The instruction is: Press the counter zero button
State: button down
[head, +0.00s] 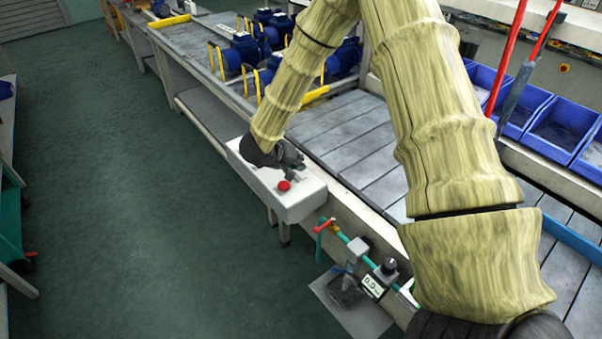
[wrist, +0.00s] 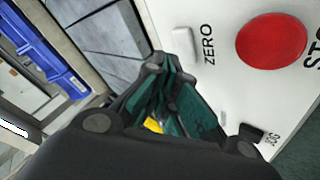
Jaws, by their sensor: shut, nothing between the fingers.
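The counter zero button (wrist: 183,44) is a small pale key on a white panel, with the word ZERO printed beside it in the wrist view. My gripper (wrist: 168,66) is shut and empty, its dark fingertips close to the button's lower end in the picture. I cannot tell whether they touch it. In the head view my gripper (head: 291,164) is over the white control box (head: 306,205), and the zero button is not distinguishable there. A small yellow patch (wrist: 153,125) shows between the finger links.
The large red STOP button (wrist: 271,40) is close to the zero button; it also shows in the head view (head: 284,185). A dark control (wrist: 250,133) sits near the JOG label. The conveyor (head: 350,140) with blue pumps (head: 243,52) runs behind the box. Green floor (head: 120,180) is clear at left.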

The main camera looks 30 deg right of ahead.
aim_at(299, 172)
notch_tip(299, 172, up, 5)
jog(key=p, duration=0.5)
jog(key=shift+p, duration=0.4)
dwell(0.6)
